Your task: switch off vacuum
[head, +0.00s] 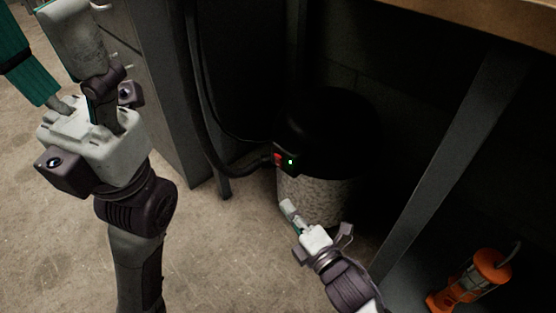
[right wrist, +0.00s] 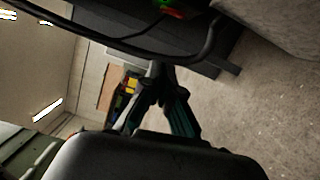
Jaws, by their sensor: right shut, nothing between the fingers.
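The vacuum (head: 322,125) stands under the bench, with a black top and a speckled grey lower drum. A red switch (head: 278,159) and a lit green lamp (head: 291,162) sit on its front left side. The red and green part also shows at the top edge of the right wrist view (right wrist: 174,8). My right gripper (head: 287,207) is shut and empty, low in front of the drum and below the switch; its closed fingertips show in the right wrist view (right wrist: 158,70). My left gripper (head: 58,65) is at the upper left, away from the vacuum; its jaw opening is unclear.
A black hose (head: 205,140) runs down to the vacuum beside a grey cabinet (head: 165,85). A slanted grey leg (head: 450,140) stands to the right under the wooden bench top (head: 490,20). An orange lantern-like object (head: 488,268) is at lower right. Floor at lower left is clear.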

